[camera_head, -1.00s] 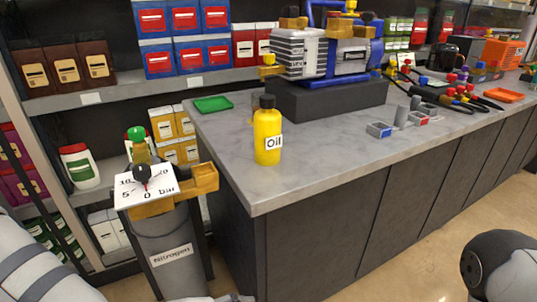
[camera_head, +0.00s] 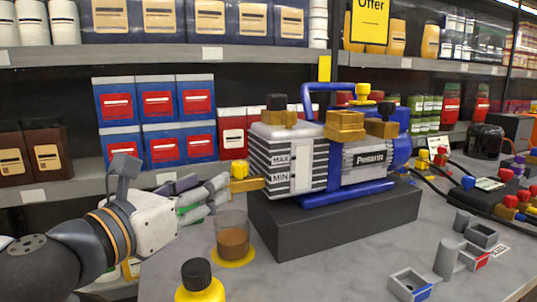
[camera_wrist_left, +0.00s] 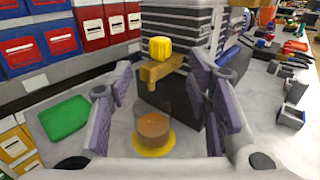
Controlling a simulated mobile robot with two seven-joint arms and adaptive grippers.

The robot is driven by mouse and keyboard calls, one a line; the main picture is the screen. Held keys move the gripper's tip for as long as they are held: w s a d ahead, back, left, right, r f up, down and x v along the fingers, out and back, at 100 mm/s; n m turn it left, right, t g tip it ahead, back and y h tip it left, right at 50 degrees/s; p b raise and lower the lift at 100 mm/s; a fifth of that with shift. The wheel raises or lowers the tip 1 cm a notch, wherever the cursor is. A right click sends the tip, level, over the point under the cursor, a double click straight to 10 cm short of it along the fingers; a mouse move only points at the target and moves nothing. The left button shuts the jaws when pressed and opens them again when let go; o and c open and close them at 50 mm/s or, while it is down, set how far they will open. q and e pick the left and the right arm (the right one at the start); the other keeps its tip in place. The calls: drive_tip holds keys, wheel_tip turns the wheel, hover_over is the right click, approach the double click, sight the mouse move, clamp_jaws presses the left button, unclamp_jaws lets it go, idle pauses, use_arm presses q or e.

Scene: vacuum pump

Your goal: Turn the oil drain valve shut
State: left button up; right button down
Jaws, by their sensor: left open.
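The vacuum pump (camera_head: 345,160) stands on a dark block on the counter. Its oil drain valve (camera_head: 242,178) sticks out at the lower left, a brass spout with a yellow knob. In the left wrist view the yellow knob (camera_wrist_left: 160,48) sits atop the brass spout (camera_wrist_left: 162,70), ahead of my fingers. My left gripper (camera_head: 222,193) is open, its fingers pointing at the valve and apart from it. It also shows in the left wrist view (camera_wrist_left: 160,105). A clear cup (camera_head: 233,235) with brown liquid stands below the spout. My right gripper is not in view.
The yellow oil bottle (camera_head: 200,284) stands at the front of the counter. The dark block (camera_head: 340,222) is right of the cup. A green tray (camera_wrist_left: 65,117) lies at left. Small grey bins (camera_head: 410,285) and hoses are at right.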

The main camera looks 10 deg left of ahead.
sight(234, 166)
use_arm(q)
drive_tip(key=x, duration=0.3)
drive_tip(key=b+x, duration=0.1)
drive_tip(key=x, duration=0.7)
drive_tip(key=shift+w+r+b, duration=0.1)
drive_tip(key=shift+r+b, duration=0.2)
drive_tip(key=shift+b, duration=0.05)
clamp_jaws()
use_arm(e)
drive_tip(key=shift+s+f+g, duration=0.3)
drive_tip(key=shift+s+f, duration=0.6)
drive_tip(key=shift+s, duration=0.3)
